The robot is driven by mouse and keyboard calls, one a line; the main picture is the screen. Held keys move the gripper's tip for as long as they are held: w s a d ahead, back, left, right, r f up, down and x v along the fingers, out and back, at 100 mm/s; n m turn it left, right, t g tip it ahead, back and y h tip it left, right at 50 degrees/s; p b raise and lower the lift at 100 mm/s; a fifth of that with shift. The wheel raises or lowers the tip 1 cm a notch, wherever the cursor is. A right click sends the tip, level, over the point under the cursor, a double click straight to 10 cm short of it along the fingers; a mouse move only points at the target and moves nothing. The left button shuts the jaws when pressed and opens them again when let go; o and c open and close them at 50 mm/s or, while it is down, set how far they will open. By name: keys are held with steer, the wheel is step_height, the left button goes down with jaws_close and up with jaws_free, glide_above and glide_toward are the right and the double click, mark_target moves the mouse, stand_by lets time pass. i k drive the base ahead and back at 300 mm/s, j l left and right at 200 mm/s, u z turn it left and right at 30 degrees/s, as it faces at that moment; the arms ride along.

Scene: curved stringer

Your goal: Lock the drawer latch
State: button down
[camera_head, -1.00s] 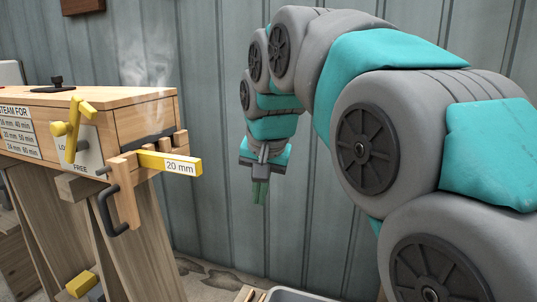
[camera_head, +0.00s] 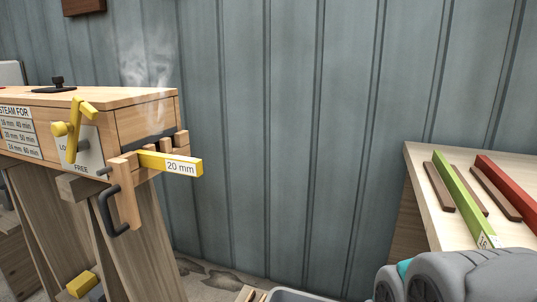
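A wooden steam box stands at the left on wooden legs, with a drawer front (camera_head: 124,190) at its right end that bears a dark curved handle (camera_head: 107,213). A yellow latch lever (camera_head: 74,130) is on the box's side, over a white plate (camera_head: 88,147) marked "FREE" at the bottom and a partly hidden "LO..." higher up. The lever stands roughly upright, its top bent to the right. A yellow strip (camera_head: 170,162) marked "20 mm" sticks out of the box end. My gripper is out of view; only part of my arm shows at the lower right.
A pale table (camera_head: 422,175) at the right holds a green strip (camera_head: 458,195), a red strip (camera_head: 510,182) and brown blocks. A grey bin rim (camera_head: 290,296) is at the bottom centre. The space before the wall between box and table is clear.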

mark_target(59, 129)
steer(key=u, duration=1.6)
